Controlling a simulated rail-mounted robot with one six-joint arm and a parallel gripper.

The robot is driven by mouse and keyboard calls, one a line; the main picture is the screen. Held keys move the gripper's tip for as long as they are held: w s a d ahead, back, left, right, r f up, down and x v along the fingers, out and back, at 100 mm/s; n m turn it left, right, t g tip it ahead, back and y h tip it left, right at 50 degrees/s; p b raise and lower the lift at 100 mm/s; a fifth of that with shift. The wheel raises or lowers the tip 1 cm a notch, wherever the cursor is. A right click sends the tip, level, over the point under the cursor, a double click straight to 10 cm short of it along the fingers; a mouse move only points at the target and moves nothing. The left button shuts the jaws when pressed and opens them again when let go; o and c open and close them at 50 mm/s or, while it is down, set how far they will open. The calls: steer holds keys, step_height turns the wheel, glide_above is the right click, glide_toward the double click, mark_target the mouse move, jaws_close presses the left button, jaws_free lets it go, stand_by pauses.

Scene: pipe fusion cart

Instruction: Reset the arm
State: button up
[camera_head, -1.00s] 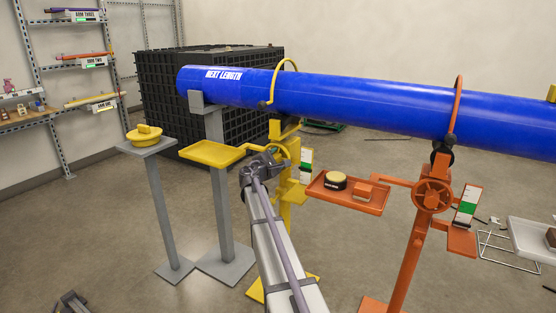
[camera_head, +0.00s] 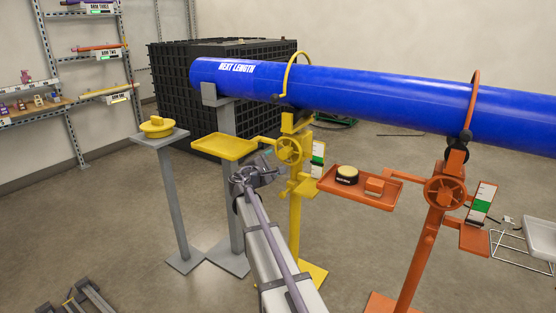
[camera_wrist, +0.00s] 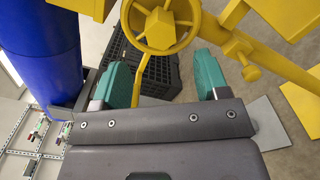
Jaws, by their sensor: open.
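My arm reaches up from the bottom middle of the head view. My gripper (camera_wrist: 160,85) shows in the wrist view with its two teal fingers wide apart and nothing between them. In the head view my gripper (camera_head: 262,166) is small and partly hidden by my own wrist. It is near the yellow stand (camera_head: 295,205). The stand's yellow handwheel (camera_wrist: 160,27) appears beyond the fingertips in the wrist view. I cannot tell the exact gap between them.
A long blue pipe (camera_head: 390,93) rests across the stands. A yellow tray (camera_head: 222,147), a grey pedestal with a yellow lidded piece (camera_head: 157,126), and an orange stand (camera_head: 428,235) with a tray (camera_head: 335,187) surround my arm. A black crate (camera_head: 175,110) stands behind.

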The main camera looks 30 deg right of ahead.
stand_by(0.4)
steer(key=s+a+f+m+g+y, duration=0.4)
steer(key=s+f+m+g+y, duration=0.1)
steer(key=s+f+m, duration=0.5)
steer(key=s+a+f+m+g+y, duration=0.15)
steer(key=s+a+y, duration=0.25)
steer(key=s+a, duration=0.4)
steer(key=s+a+f+y, duration=0.3)
steer(key=s+a, duration=0.2)
steer(key=a, duration=0.4)
steer(key=s+a+f+m+g+y, duration=0.1)
steer(key=s+a+f+y, duration=0.25)
steer(key=s+a, duration=0.45)
step_height(320, 180, up, 30)
steer(key=a+p, duration=0.2)
steer(key=p, duration=2.7)
steer(key=shift+w+a+n+y, duration=0.3)
steer(key=shift+w+n+y, duration=0.15)
